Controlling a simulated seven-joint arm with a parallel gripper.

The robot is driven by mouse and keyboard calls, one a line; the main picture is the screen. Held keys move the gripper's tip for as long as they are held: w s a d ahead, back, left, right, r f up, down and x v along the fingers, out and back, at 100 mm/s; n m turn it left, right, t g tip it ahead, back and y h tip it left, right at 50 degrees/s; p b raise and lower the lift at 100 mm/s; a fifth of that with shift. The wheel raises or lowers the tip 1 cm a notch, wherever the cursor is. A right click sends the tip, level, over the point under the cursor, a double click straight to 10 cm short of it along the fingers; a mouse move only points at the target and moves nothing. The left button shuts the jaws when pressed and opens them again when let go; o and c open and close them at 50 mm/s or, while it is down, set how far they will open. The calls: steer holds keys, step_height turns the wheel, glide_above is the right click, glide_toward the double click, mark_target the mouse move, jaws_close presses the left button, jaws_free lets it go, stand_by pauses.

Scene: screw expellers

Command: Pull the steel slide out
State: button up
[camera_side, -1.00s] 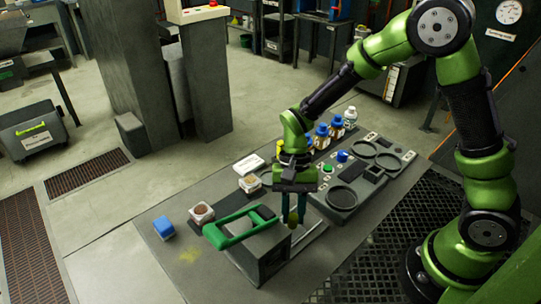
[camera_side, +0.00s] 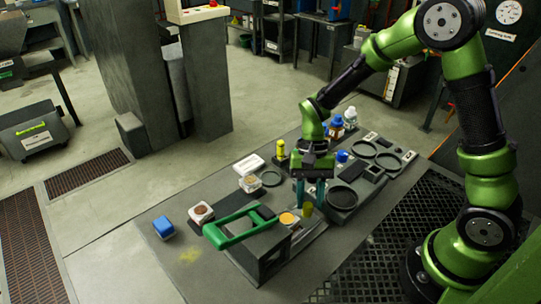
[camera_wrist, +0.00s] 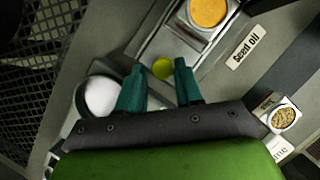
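The steel slide (camera_side: 310,232) sticks out of the dark box with the green handle (camera_side: 235,225). A round orange-filled recess (camera_side: 289,218) shows on it, and also in the wrist view (camera_wrist: 208,12). The yellow-green knob (camera_side: 307,211) stands at its outer end. My gripper (camera_side: 310,205) is above the knob, pointing down. In the wrist view the knob (camera_wrist: 163,68) lies between the teal fingertips of my gripper (camera_wrist: 159,68), with a gap on each side. The fingers are apart and appear to hold nothing.
A blue block (camera_side: 164,227) and small sample cups (camera_side: 201,212) stand left of the box. A dark tray with round recesses (camera_side: 350,190) is just right of my gripper. Blue-capped bottles (camera_side: 336,125) stand behind. A "Seed Oil" label (camera_wrist: 245,48) lies beside the slide.

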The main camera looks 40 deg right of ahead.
steer(key=v, duration=1.6)
steer(key=shift+d+r, duration=0.15)
steer(key=shift+r, duration=0.15)
steer(key=s+a+r+n+t+h, duration=0.1)
steer(key=s+r+n+t, duration=0.4)
steer(key=s+t, duration=0.5)
steer(key=shift+s+a+r, duration=0.25)
steer(key=shift+s, duration=0.9)
